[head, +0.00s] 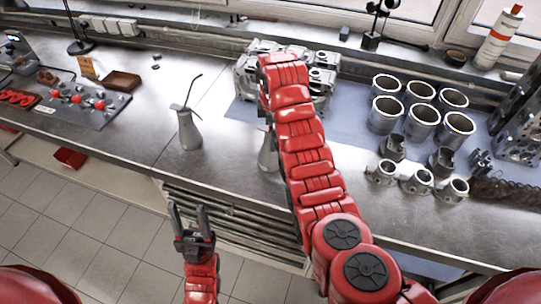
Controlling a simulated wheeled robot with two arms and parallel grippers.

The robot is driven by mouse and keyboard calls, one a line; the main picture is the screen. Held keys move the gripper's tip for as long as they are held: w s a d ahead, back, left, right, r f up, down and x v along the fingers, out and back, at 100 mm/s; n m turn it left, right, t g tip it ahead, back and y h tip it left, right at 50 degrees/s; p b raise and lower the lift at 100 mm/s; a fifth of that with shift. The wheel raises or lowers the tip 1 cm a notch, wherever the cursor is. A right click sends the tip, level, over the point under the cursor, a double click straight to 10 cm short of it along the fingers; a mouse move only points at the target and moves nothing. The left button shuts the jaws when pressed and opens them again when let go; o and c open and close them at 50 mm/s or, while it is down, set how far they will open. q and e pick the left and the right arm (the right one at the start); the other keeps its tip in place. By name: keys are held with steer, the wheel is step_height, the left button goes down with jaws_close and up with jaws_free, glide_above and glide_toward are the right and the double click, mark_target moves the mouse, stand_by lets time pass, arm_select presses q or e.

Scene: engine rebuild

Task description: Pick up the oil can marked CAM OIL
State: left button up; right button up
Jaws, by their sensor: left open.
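A grey metal oil can (189,132) with a thin bent spout stands upright on the steel bench, left of centre. A second grey can-shaped body (268,152) stands to its right, mostly hidden behind my right arm. I cannot read a marking on either, so I cannot tell which one says CAM OIL. My left gripper (188,212) is open and empty, with its fingers pointing up the picture. It shows below the bench's front edge, apart from the cans. My right arm reaches across the bench over the second can, and its gripper is hidden behind the arm.
Several cylinder liners (423,122) and pistons (417,182) stand on a blue mat (352,128) at right. A metal engine part (321,75) sits behind my right arm. A grey plate with red knobs (92,108) lies at left. The bench around the left can is clear.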

steer(key=shift+w+f+b, duration=0.1)
steer(key=shift+f+b, duration=0.25)
steer(key=shift+f, duration=0.1)
steer(key=shift+w+f+b, duration=0.1)
steer(key=shift+f+b, duration=0.4)
steer(key=shift+a+r+p, duration=0.1)
steer(key=shift+p, duration=0.65)
steer(key=f, duration=0.1)
steer(key=f+p, duration=0.1)
steer(key=f, duration=0.1)
steer(key=shift+w+f+p, duration=0.1)
steer(key=shift+w+p, duration=0.15)
steer(key=shift+p, duration=0.05)
steer(key=shift+f, duration=0.15)
jaws_close()
steer(key=shift+w, duration=0.1)
